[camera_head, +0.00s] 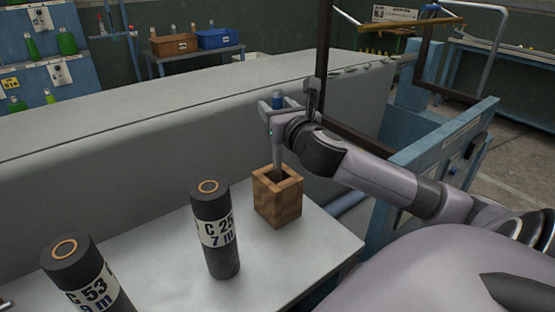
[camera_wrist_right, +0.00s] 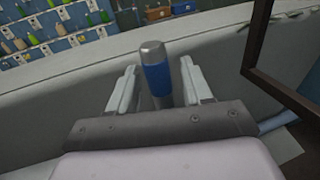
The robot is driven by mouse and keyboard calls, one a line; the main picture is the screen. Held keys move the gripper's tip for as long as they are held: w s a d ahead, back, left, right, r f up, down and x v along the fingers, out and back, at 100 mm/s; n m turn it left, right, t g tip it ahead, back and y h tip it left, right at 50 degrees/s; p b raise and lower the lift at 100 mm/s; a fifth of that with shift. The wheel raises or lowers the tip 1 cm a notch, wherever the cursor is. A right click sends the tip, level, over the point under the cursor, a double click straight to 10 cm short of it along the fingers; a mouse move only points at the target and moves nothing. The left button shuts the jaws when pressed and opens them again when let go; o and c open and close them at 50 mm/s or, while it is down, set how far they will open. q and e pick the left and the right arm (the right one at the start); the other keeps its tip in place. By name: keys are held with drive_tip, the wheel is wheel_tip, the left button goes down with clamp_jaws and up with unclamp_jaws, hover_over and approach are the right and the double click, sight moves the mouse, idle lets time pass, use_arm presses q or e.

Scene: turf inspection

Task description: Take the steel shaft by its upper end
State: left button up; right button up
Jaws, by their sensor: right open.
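The steel shaft (camera_head: 277,153) stands nearly upright, its lower end hidden inside a square wooden block (camera_head: 288,202) on the pale table. A blue band (camera_head: 278,100) marks its upper end. In the right wrist view the shaft (camera_wrist_right: 156,72) shows a bare steel tip above the blue band. My right gripper (camera_head: 278,106) is at the upper end, with its fingers apart on either side of the blue band. The wrist view of the gripper (camera_wrist_right: 159,78) shows gaps between the shaft and both fingers. My left gripper is not in view.
Two dark labelled cylinders, one (camera_head: 215,230) marked C 25 and one (camera_head: 85,275) marked C 53, stand left of the block. A long grey wall (camera_head: 150,125) runs behind the table (camera_head: 315,245). A dark frame (camera_head: 325,60) and blue structure (camera_head: 440,140) are at the right.

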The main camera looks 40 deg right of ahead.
clamp_jaws()
drive_tip(key=shift+r, duration=0.1)
drive_tip(key=shift+r, duration=0.1)
